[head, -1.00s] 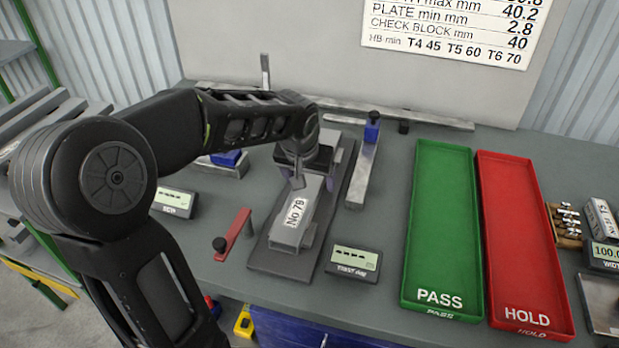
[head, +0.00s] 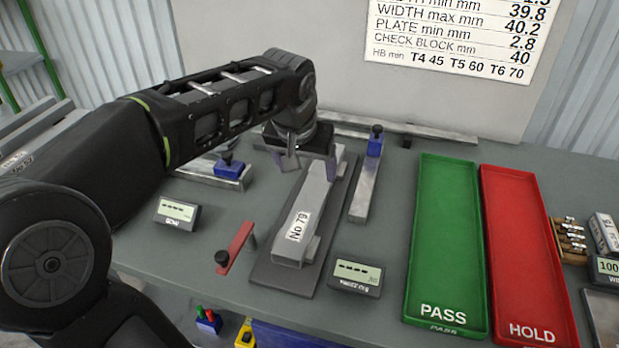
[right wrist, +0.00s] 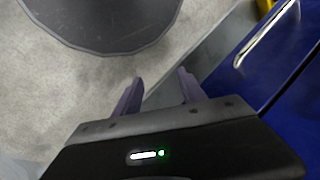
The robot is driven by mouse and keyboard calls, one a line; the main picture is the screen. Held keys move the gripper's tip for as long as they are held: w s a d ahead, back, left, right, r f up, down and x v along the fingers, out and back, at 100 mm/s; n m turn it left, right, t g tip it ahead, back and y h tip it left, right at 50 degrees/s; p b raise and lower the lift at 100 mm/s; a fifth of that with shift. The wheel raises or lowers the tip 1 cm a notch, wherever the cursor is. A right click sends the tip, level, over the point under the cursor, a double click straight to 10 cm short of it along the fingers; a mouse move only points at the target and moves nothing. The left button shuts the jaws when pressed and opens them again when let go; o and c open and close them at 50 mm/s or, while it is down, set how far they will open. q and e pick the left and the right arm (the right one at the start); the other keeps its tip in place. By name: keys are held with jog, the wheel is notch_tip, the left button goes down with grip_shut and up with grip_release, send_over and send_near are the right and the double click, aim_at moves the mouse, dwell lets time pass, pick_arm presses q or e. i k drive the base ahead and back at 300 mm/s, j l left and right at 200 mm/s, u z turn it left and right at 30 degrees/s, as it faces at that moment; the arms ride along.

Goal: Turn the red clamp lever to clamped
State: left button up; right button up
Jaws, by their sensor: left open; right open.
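A grey profile labelled No 79 (head: 303,212) lies on the base plate. My left gripper (head: 308,172) is open over the far part of the profile, beyond the lever and apart from it; whether it touches the profile I cannot tell. My right gripper (right wrist: 158,92) is open and empty in the right wrist view, above the floor beside a blue cabinet.
Small displays (head: 176,213) and (head: 356,274) stand either side of the plate. A green PASS tray (head: 447,240) and a red HOLD tray (head: 522,250) lie at right. Table between lever and left display is clear.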

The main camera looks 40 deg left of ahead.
aim_at(226, 259)
jog(key=k, duration=1)
